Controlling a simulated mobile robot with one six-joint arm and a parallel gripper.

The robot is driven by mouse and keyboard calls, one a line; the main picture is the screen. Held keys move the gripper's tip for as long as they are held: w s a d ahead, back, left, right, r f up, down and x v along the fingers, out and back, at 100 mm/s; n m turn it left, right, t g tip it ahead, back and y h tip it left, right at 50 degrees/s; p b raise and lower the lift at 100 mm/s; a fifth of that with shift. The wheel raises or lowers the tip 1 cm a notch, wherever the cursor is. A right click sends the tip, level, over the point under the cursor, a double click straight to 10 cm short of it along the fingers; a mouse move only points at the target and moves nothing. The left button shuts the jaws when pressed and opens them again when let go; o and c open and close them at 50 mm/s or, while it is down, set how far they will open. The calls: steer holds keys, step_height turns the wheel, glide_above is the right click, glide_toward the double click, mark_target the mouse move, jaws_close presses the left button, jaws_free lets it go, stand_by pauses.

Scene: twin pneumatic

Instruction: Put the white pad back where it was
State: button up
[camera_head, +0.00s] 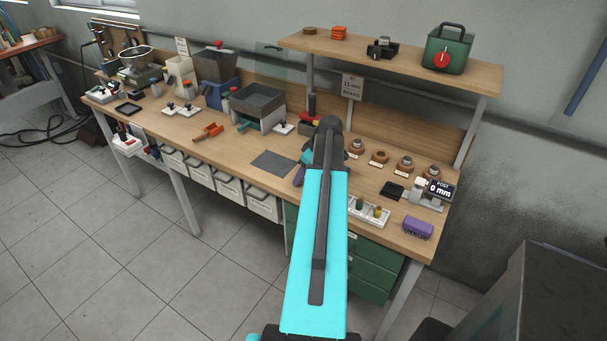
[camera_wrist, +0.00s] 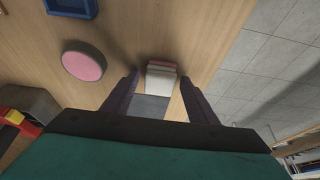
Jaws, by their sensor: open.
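In the wrist view a small pale block (camera_wrist: 161,82) with white and reddish layers lies on the wooden bench, between and just beyond the fingertips of my gripper (camera_wrist: 160,86). Its pale face could be the white pad, but I cannot tell for sure. My gripper is open, with one dark purple finger on each side and nothing visibly held. A dark grey patch (camera_wrist: 150,108) shows between the fingers below the block. In the head view my arm hides the block and most of my gripper.
A round pink-topped disc (camera_wrist: 83,62) and a blue tray (camera_wrist: 72,6) are left of the fingers in the wrist view. The head view shows a bare grey mat (camera_head: 273,163), a white holder (camera_head: 368,212) and a purple block (camera_head: 418,228) on the bench.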

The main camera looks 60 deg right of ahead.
steer(key=shift+r, duration=0.25)
steer(key=b+v, duration=0.2)
steer(key=v, duration=0.9)
steer(key=shift+s+r+b, duration=0.25)
steer(key=shift+r+b, duration=0.1)
steer(key=shift+b, duration=0.05)
stand_by(0.7)
